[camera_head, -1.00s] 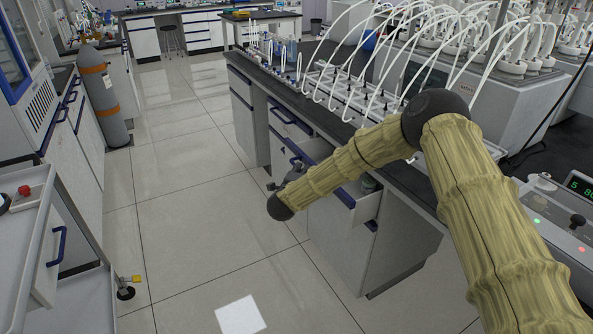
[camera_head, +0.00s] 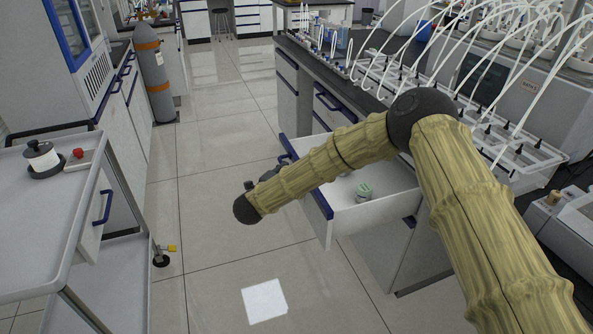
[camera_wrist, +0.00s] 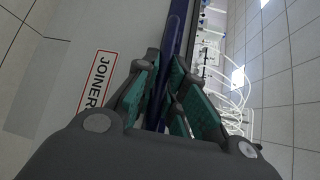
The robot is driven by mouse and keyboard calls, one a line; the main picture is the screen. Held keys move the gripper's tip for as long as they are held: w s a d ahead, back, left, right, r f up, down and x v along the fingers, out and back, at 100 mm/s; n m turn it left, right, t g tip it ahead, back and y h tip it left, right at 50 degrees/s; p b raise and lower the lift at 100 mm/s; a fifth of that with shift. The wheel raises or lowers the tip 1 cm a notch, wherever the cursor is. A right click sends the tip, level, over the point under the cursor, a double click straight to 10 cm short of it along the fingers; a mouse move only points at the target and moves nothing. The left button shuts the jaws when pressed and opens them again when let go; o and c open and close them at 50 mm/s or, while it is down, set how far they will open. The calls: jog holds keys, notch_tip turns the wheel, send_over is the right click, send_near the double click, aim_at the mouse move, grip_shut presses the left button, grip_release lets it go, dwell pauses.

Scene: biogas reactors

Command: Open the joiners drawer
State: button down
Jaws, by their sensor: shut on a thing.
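The joiners drawer (camera_head: 378,214) is white with a blue front edge and stands pulled well out of the bench, seen past my arm. A small green-topped part (camera_head: 364,191) lies inside it. In the wrist view the drawer front bears a red-framed label (camera_wrist: 97,82) reading "JOINER", cut off by my gripper. My gripper (camera_wrist: 160,100) has its teal-padded fingers closed around the dark blue handle strip (camera_wrist: 174,38) of the drawer. In the head view my arm mostly hides the gripper.
The bench (camera_head: 300,55) carries racks and white tubes. On the left is a grey cart (camera_head: 40,215) holding a black-and-white round item (camera_head: 41,157) and a red knob (camera_head: 78,152). A gas cylinder (camera_head: 154,78) stands behind it. The tiled aisle (camera_head: 215,150) between is clear.

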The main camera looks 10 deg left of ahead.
jog(key=shift+s+a, duration=0.15)
jog(key=shift+a, duration=0.05)
jog(key=c, duration=1.5)
grip_release()
jog(key=v, duration=1.2)
